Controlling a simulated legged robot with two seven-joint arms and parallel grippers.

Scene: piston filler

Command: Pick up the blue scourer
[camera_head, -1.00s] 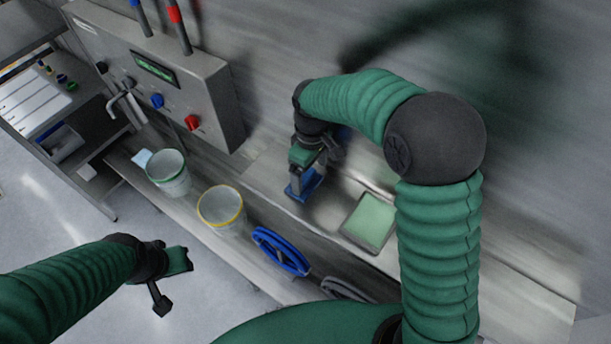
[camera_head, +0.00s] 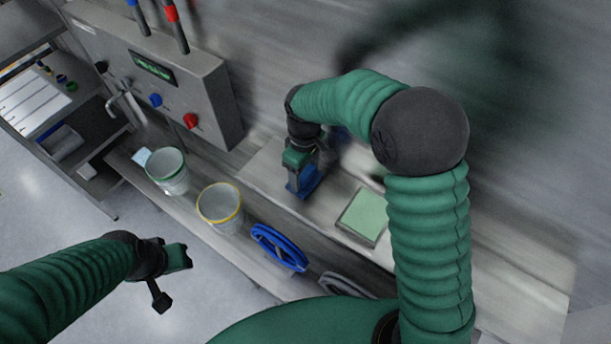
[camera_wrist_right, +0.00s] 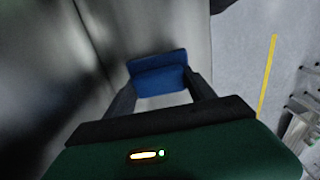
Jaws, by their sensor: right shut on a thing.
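The blue scourer (camera_head: 309,182) is at my right gripper (camera_head: 300,188), above the bench by the back wall. In the right wrist view the scourer (camera_wrist_right: 157,74) sits between the two dark fingers of the right gripper (camera_wrist_right: 160,92), which is shut on it. Whether the scourer still touches the bench cannot be told. My left gripper (camera_head: 170,277) is at the lower left, over the floor and away from the bench. Its two fingers are apart and nothing shows between them.
A tray with a green pad (camera_head: 363,215) lies right of the right gripper. A green-rimmed bucket (camera_head: 167,172), a yellow-rimmed bucket (camera_head: 219,206) and a blue coiled hose (camera_head: 279,247) stand along the lower shelf.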

